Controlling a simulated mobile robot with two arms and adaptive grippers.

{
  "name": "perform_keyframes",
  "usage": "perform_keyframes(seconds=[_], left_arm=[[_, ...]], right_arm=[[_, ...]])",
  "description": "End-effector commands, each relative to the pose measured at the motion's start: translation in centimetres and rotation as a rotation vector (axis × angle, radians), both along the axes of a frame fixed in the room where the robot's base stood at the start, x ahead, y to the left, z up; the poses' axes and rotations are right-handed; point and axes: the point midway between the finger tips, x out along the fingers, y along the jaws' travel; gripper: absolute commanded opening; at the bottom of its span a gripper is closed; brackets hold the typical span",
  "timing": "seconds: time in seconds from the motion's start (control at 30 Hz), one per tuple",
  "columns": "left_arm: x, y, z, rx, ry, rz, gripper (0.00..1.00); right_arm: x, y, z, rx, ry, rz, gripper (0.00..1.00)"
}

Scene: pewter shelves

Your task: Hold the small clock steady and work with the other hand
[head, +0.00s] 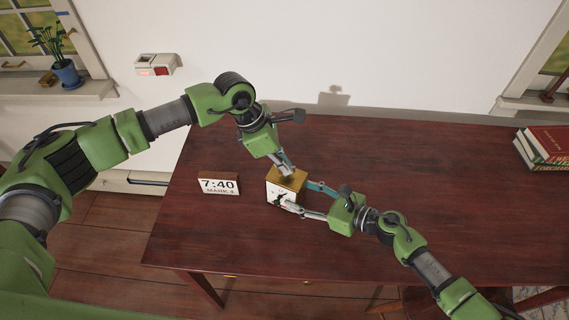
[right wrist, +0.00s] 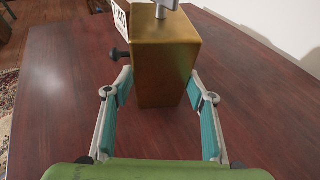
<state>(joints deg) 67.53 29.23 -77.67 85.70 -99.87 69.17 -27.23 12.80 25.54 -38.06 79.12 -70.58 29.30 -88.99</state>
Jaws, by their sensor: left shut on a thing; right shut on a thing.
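The small clock (head: 273,190) is a gold box with a white face toward the near side, upright on the dark red table. In the right wrist view its plain gold side (right wrist: 165,75) fills the middle, and a black knob (right wrist: 121,53) sticks out to the left. My right gripper (head: 303,200) comes from the right and is shut around the clock's body, one finger on each side. My left gripper (head: 287,171) comes down from above and is shut on a small part at the clock's top; its fingers largely hide that part.
A white sign (head: 218,186) reading "7:40" and "MARK 4" stands just left of the clock. Several books (head: 544,147) lie at the far right. A red and white wall box (head: 156,66) and a potted plant (head: 65,70) are beyond the table. The right half is mostly clear.

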Motion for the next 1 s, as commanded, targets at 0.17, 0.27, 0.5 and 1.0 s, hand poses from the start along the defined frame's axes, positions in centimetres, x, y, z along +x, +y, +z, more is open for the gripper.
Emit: perform_keyframes(seconds=[0.17, 0.27, 0.5, 1.0], left_arm=[[0.11, -0.01, -0.03, 0.001, 0.006, -0.161, 0.00], [0.15, -0.05, -0.02, 0.003, 0.007, -0.257, 0.00], [0.29, -0.07, 0.00, 0.003, 0.010, -0.464, 0.00], [0.35, -0.10, -0.01, 0.003, 0.013, -0.704, 0.00]], right_arm=[[-0.07, -0.03, -0.13, -0.001, 0.003, 0.000, 0.23], [-0.07, -0.03, -0.13, -0.001, 0.003, 0.000, 0.23], [-0.07, -0.03, -0.13, -0.001, 0.003, 0.000, 0.23], [-0.06, -0.04, -0.13, 0.000, 0.004, -0.001, 0.23]])
